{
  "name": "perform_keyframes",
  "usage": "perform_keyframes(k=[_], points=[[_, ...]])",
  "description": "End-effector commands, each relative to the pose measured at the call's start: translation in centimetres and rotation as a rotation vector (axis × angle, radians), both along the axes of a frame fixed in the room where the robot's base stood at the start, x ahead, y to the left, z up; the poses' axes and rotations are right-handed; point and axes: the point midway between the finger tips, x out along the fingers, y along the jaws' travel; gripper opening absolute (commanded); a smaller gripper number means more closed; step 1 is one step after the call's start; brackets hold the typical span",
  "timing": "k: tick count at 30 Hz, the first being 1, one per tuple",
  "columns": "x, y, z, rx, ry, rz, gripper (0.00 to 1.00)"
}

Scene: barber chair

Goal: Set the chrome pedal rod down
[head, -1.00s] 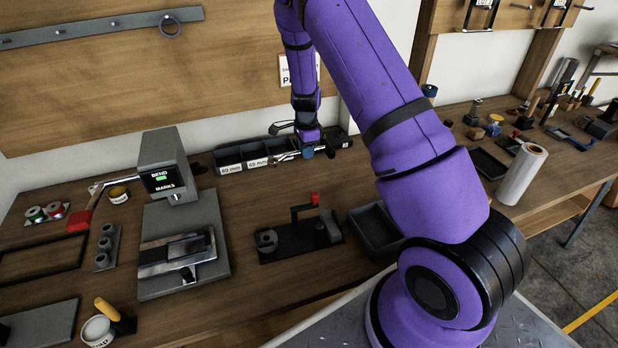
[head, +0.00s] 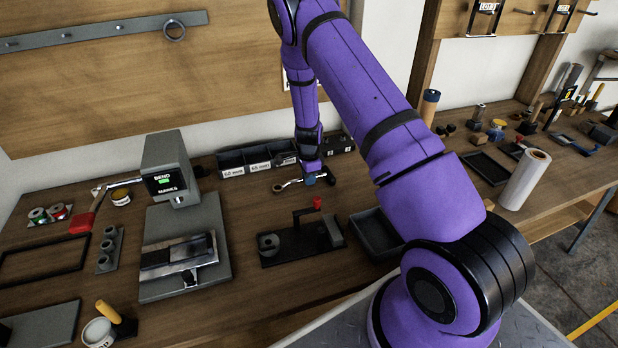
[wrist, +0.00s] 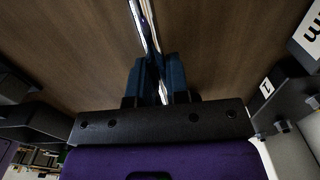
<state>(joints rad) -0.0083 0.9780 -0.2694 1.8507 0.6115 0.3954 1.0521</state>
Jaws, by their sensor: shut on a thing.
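The chrome pedal rod (head: 291,184) is a thin shiny bar with a ring-like end at the left, seen in the head view. My gripper (head: 319,179) is shut on it, between the bins at the back and the black fixture in front. In the wrist view the rod (wrist: 146,25) runs up and away from between the dark blue fingers of my gripper (wrist: 159,75), over bare brown wood. I cannot tell whether the rod touches the bench or hangs just above it.
Labelled bins (head: 246,162) stand behind my gripper. A black fixture (head: 290,245) with a red-knobbed lever is in front, and a dark empty tray (head: 372,236) lies to its right. A grey bending machine (head: 172,172) stands at left. Bare bench (head: 250,205) shows between them.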

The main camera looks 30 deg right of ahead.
Motion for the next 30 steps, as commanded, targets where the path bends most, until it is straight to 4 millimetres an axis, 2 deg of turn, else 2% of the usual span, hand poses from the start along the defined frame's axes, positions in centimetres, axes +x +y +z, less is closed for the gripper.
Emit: perform_keyframes(k=[6,7,9,10,20,26,30], points=[[0.0,0.0,-0.3,0.000,0.000,0.000,0.00],[0.0,0.0,-0.3,0.000,0.001,0.000,0.23],[0.0,0.0,-0.2,0.000,0.001,0.000,0.39],[0.0,0.0,-0.2,0.000,0.001,0.000,0.41],[0.0,0.0,0.1,0.000,0.000,0.001,0.41],[0.1,0.0,2.8,0.000,-0.002,0.002,0.41],[0.1,0.1,5.7,-0.001,-0.004,0.001,0.41]])
